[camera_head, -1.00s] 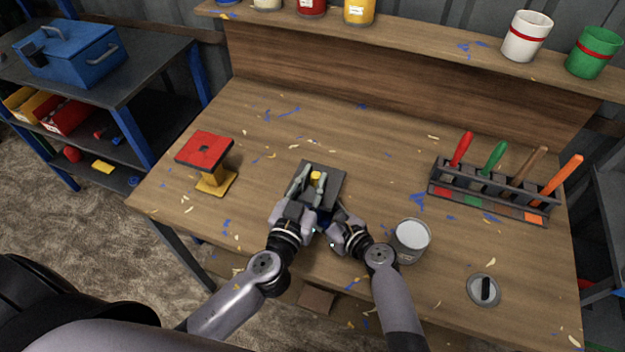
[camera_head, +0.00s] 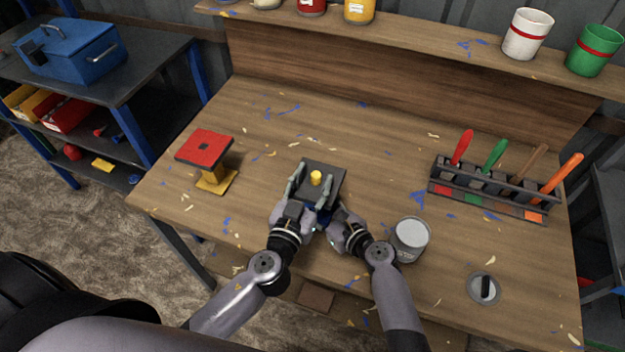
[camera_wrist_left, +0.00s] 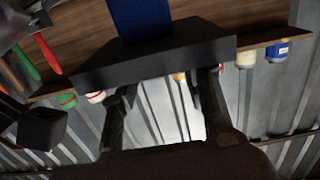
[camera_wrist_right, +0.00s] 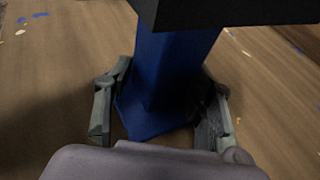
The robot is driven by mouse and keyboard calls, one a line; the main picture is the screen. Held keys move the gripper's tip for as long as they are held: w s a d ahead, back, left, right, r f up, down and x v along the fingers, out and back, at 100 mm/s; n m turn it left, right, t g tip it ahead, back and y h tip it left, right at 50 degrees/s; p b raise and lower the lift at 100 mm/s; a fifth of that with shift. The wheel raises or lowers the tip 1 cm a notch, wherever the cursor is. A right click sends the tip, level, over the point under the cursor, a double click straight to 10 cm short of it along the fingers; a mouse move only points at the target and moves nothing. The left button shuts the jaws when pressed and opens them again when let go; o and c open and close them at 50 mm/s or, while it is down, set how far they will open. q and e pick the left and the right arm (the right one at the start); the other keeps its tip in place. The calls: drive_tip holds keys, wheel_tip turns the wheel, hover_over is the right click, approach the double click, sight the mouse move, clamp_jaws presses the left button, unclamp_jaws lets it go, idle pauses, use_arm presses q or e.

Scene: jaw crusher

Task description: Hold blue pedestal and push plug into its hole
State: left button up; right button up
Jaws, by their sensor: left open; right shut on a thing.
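The blue pedestal has a dark square top plate (camera_head: 325,170). Its blue column (camera_wrist_right: 172,75) shows in the right wrist view, and the plate's dark edge (camera_wrist_left: 155,55) shows in the left wrist view. The yellow plug (camera_head: 316,177) is at the middle of the plate; how deep it sits in the hole I cannot tell.
A red-topped pedestal on a yellow base (camera_head: 205,145) stands at the left. A grey can (camera_head: 410,238) is close to my right wrist. A rack with colored-handled tools (camera_head: 490,190) and a round disc with a black handle (camera_head: 484,289) are at the right. The table's back middle is clear.

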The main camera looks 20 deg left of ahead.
use_arm(q)
drive_tip(key=shift+s, duration=0.1)
use_arm(e)
drive_tip(key=shift+s+d+f, duration=0.1)
drive_tip(key=shift+s+f, duration=0.1)
drive_tip(key=shift+f, duration=0.25)
use_arm(q)
drive_tip(key=s, duration=1.2)
drive_tip(key=shift+a+r, duration=0.15)
drive_tip(key=shift+r, duration=0.15)
drive_tip(key=shift+w, duration=0.1)
use_arm(e)
drive_tip(key=o, duration=0.9)
drive_tip(key=shift+o, duration=0.2)
drive_tip(key=shift+w+r, duration=0.1)
drive_tip(key=shift+d, duration=0.15)
drive_tip(key=v, duration=1.1)
drive_tip(key=shift+s+d+r, duration=0.1)
drive_tip(key=shift+s+r, duration=0.15)
drive_tip(key=shift+r, duration=0.2)
use_arm(q)
drive_tip(key=shift+f, duration=0.1)
